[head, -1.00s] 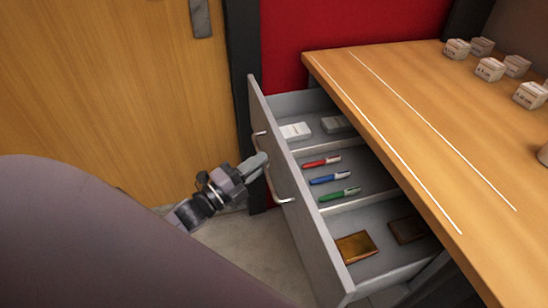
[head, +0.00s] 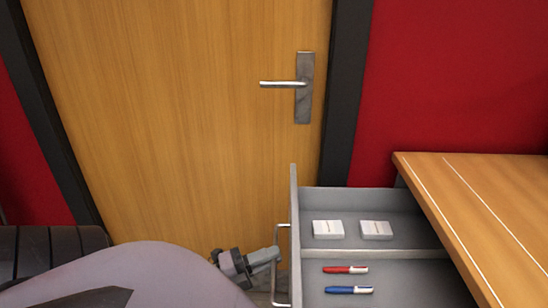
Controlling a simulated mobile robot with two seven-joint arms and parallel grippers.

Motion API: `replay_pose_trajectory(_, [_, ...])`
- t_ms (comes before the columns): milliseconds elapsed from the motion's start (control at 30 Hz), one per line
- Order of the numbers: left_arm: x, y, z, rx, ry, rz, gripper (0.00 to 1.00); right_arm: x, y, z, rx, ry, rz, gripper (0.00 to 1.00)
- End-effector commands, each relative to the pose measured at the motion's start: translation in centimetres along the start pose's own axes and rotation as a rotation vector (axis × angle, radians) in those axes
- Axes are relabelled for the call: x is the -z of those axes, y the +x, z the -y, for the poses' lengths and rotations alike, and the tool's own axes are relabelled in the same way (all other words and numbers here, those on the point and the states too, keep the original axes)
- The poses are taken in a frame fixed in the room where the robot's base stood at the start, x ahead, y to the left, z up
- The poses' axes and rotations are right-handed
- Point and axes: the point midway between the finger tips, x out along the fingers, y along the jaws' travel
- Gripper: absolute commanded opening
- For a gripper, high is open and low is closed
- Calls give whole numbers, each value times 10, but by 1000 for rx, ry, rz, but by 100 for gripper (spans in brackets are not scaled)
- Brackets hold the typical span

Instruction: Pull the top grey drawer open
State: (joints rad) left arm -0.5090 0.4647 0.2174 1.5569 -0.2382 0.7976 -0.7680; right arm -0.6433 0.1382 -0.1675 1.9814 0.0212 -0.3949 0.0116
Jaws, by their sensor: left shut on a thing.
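The top grey drawer (head: 370,201) is pulled out to the left from under the wooden tabletop (head: 478,205). Its near part runs out of the picture at the bottom. Its far compartment holds two small white boxes, and the compartment nearer me holds a red marker (head: 345,269) and a blue marker (head: 349,290). The silver bar handle (head: 280,236) is on the drawer's front panel. My left gripper (head: 276,254) is at this handle, shut on it, with its fingertips partly hidden. My right gripper is not in view.
A wooden door (head: 180,120) with a lever handle (head: 285,84) stands behind the drawer, in a dark frame. A red wall (head: 450,80) is at the right. A dark slatted thing (head: 45,260) is at the lower left.

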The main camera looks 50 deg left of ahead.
Motion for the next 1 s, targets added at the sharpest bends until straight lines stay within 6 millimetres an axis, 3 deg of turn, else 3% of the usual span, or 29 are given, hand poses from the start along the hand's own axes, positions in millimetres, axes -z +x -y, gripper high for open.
replay_pose_trajectory(200, [0, 0, 0, -1, -1, 0, 0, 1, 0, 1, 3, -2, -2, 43])
replay_pose_trajectory(233, [0, 0, 0, -1, -1, 0, 19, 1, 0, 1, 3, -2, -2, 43])
replay_pose_trajectory(300, [0, 0, 0, -1, 0, 0, 38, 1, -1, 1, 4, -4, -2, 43])
replay_pose_trajectory(667, [0, -5, -1, -2, -1, 1, 38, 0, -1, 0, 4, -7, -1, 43])
replay_pose_trajectory(1000, [0, -56, -2, -4, -1, 2, 38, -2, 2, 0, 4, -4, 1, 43])
